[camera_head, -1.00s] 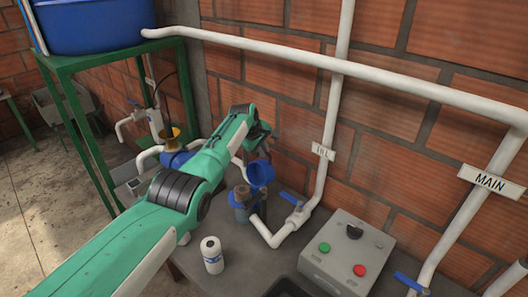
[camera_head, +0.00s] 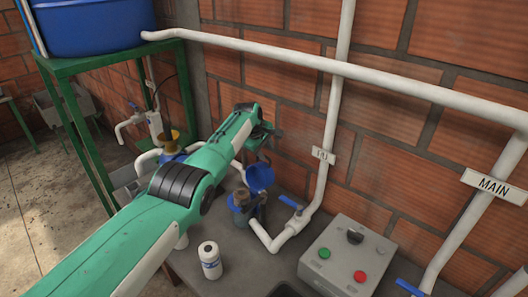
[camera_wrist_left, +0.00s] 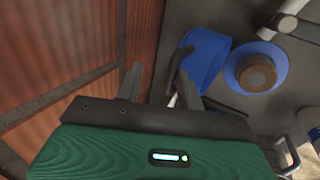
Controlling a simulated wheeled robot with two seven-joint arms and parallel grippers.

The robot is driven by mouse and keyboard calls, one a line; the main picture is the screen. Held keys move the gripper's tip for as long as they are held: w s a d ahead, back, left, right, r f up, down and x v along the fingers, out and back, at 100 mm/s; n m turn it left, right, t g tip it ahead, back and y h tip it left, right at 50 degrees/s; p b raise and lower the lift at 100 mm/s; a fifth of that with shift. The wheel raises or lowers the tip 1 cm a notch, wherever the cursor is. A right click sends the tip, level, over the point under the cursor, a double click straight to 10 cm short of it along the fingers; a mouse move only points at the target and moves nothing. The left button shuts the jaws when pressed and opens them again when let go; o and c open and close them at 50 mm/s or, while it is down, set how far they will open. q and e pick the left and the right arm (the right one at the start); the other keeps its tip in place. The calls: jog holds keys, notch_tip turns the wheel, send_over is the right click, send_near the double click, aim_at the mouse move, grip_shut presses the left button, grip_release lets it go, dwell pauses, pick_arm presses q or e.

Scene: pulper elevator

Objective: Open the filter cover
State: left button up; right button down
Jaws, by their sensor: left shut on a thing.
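The filter cover (camera_head: 260,178) is a blue lid standing tilted up on the wall side of the filter housing (camera_head: 240,215). It also shows in the left wrist view (camera_wrist_left: 208,58), with a dark curved handle (camera_wrist_left: 177,66). The housing is open, with a blue rim (camera_wrist_left: 232,70) and a brown round element (camera_wrist_left: 257,72) inside. My left gripper (camera_head: 264,142) is above and behind the cover, near the brick wall. In the wrist view its fingers (camera_wrist_left: 160,88) are at the handle, shut on it; the exact contact is partly hidden. My right gripper is out of view.
A white pipe with a blue valve handle (camera_head: 290,202) runs up the wall right of the filter. A grey control box (camera_head: 345,255) and a white bottle (camera_head: 209,261) stand on the counter. A green stand (camera_head: 185,90) carries a blue tank (camera_head: 95,25).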

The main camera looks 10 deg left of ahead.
aim_at(262, 165)
pick_arm(q)
jog(key=shift+s, duration=0.15)
dwell(0.3)
jog(key=shift+p+v, duration=1.05)
jog(key=shift+v, duration=0.2)
jog(key=shift+s+a+r, duration=0.15)
jog(key=shift+a+r, duration=0.05)
jog(key=b+v, duration=0.2)
jog(key=v, duration=0.8)
jog(key=shift+r+b, duration=0.3)
jog(key=shift+s, duration=0.15)
